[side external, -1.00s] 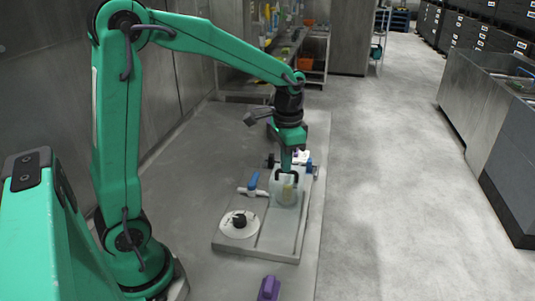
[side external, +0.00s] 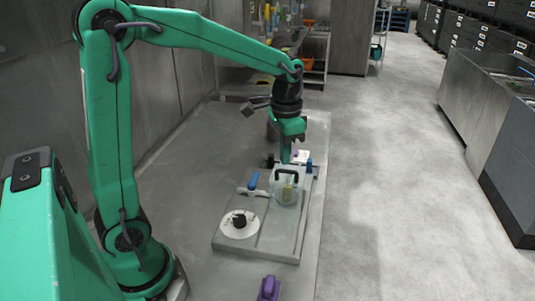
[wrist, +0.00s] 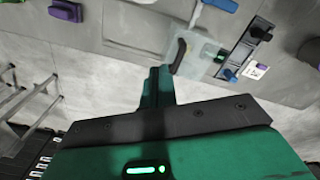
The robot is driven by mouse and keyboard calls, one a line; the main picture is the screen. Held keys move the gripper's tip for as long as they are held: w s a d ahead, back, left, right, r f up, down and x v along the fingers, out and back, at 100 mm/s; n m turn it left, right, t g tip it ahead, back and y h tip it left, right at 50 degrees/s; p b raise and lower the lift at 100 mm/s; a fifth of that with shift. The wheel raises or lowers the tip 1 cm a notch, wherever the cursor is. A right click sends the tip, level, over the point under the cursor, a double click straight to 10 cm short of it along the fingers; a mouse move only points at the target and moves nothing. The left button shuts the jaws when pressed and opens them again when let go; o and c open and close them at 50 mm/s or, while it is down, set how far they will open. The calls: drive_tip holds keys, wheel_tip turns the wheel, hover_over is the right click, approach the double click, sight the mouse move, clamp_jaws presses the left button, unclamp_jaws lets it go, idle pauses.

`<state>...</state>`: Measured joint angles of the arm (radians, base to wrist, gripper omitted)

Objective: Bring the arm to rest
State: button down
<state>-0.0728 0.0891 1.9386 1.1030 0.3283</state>
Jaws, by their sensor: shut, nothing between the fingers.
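My green arm reaches over the work surface from the left in the side view. My gripper (side external: 285,155) points down with its fingers together and nothing between them. It is just above and behind a clear container with a black handle (side external: 287,176), apart from it as far as I can tell. In the wrist view my gripper (wrist: 157,72) shows its closed fingers near the black handle (wrist: 179,52). The container stands on a grey panel (side external: 285,250), and something yellowish shows inside it.
On the panel are a blue-handled valve (side external: 253,182) and a white dial with a black knob (side external: 239,222). A purple object (side external: 269,288) lies in front of the panel. A metal trough (side external: 480,95) stands at the right. The floor between is clear.

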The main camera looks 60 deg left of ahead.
drive_tip(key=s+d+r+n+t, duration=0.1)
drive_tip(key=s+r+t, duration=0.1)
drive_tip(key=s, duration=0.5)
drive_tip(key=s+d+r+n+t, duration=0.1)
drive_tip(key=s+r+n+t, duration=0.1)
drive_tip(key=s, duration=0.6)
drive_tip(key=shift+s+d+r+t, duration=0.2)
drive_tip(key=shift+d+r+t, duration=0.2)
drive_tip(key=shift+t, duration=0.3)
idle(0.8)
